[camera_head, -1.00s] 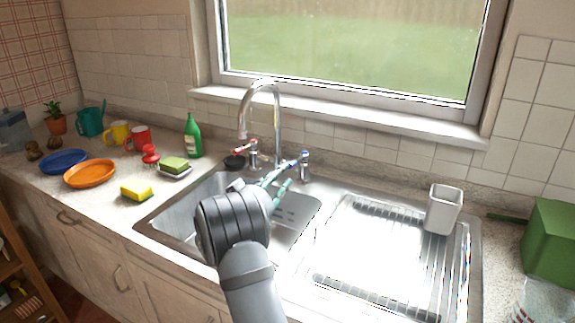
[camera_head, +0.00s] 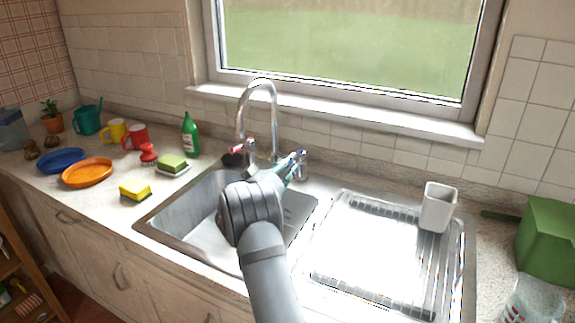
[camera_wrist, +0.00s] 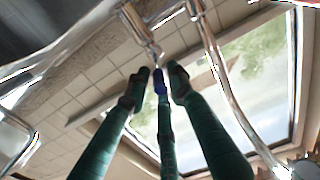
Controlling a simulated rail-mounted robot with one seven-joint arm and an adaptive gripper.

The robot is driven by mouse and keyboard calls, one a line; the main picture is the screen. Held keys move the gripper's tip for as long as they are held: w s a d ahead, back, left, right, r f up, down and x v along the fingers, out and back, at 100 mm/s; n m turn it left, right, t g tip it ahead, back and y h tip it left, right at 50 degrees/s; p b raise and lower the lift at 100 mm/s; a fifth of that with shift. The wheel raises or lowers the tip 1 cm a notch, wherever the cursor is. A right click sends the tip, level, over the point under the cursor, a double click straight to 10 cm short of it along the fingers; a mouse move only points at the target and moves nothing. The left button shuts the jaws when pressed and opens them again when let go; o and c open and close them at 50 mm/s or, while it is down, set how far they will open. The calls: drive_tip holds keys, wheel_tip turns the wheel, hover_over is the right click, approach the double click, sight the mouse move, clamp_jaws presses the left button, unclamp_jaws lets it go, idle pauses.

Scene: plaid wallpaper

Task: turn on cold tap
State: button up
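The cold tap (camera_head: 303,163) is a chrome post right of the tall spout, partly behind my gripper in the head view. In the wrist view its chrome post (camera_wrist: 141,35) is at top, with a blue part (camera_wrist: 159,86) below. My gripper (camera_head: 294,164) reaches over the sink beside this tap. In the wrist view its green fingers (camera_wrist: 159,76) stand apart, with the blue part between their tips. Firm contact cannot be told. The hot tap (camera_head: 249,148), with a red handle, is left of the spout.
The curved chrome spout (camera_head: 274,105) rises close behind my gripper and shows large in the wrist view (camera_wrist: 222,75). The sink basin (camera_head: 180,212) is below. A drying rack (camera_head: 370,297) and a white cup (camera_head: 438,207) are right. A sponge and plates sit left.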

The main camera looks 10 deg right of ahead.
clamp_jaws()
drive_tip(key=shift+r, duration=0.15)
idle(0.4)
